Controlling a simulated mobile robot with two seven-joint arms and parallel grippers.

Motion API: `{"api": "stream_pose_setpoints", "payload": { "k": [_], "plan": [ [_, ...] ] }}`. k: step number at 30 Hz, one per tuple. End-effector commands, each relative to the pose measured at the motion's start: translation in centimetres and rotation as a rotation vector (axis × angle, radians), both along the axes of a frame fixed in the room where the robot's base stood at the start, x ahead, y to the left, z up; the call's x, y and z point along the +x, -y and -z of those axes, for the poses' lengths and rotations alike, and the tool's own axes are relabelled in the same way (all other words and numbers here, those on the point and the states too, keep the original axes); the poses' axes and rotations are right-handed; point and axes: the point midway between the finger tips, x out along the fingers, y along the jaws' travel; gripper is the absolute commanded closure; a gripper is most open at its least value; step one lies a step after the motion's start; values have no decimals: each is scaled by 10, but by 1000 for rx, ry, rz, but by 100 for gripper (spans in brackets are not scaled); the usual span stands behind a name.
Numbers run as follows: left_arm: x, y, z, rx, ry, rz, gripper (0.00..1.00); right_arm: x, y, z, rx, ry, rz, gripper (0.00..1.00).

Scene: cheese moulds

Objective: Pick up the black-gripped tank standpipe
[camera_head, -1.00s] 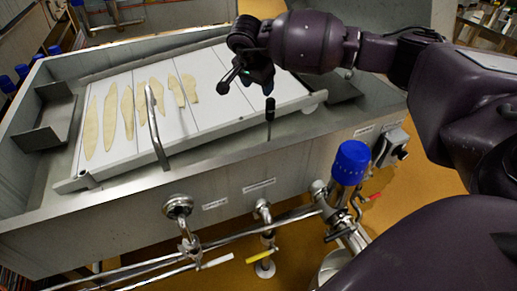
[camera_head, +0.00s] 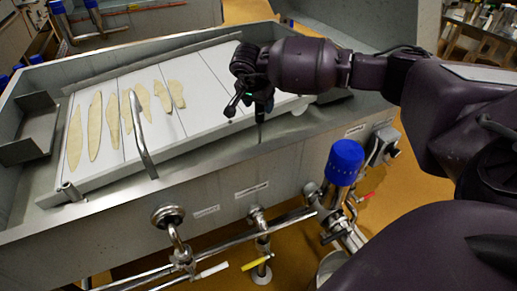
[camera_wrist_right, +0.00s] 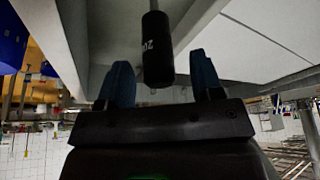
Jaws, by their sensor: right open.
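The tank standpipe has a black cylindrical grip (camera_wrist_right: 157,48) on a thin metal rod. In the head view its rod (camera_head: 260,134) shows at the tank's near edge, while the grip is mostly hidden behind my right gripper (camera_head: 250,108). In the right wrist view the grip, with pale lettering on it, lies between the two blue-grey fingers of my open right gripper (camera_wrist_right: 160,78). There is a visible gap to each finger, and the fingers are not closed on it. My left gripper is not in view.
The steel tank (camera_head: 107,222) holds a white board (camera_head: 195,60) with several pale flat pieces (camera_head: 95,127). A curved metal handle (camera_head: 141,140) rises left of the gripper. A blue-capped valve (camera_head: 346,160) and pipes stand in front of the tank.

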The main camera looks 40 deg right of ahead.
Motion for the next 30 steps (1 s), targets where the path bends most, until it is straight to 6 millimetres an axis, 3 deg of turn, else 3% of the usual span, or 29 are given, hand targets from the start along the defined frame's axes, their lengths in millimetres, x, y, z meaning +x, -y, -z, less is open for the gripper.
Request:
{"api": "stream_pose_setpoints", "payload": {
  "k": [1, 4, 13, 24, 30],
  "plan": [
    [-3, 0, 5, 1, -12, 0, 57, -1, 4, 13, -1, -10, 2, 40],
    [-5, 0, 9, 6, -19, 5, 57, 1, 8, 24, -1, -8, 1, 40],
    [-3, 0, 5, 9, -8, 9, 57, 3, 10, 24, 0, -1, 0, 41],
    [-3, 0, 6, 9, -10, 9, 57, 3, 10, 24, -1, -2, 0, 98],
    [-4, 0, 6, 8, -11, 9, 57, 3, 10, 24, 0, -1, 0, 100]
  ]
}}
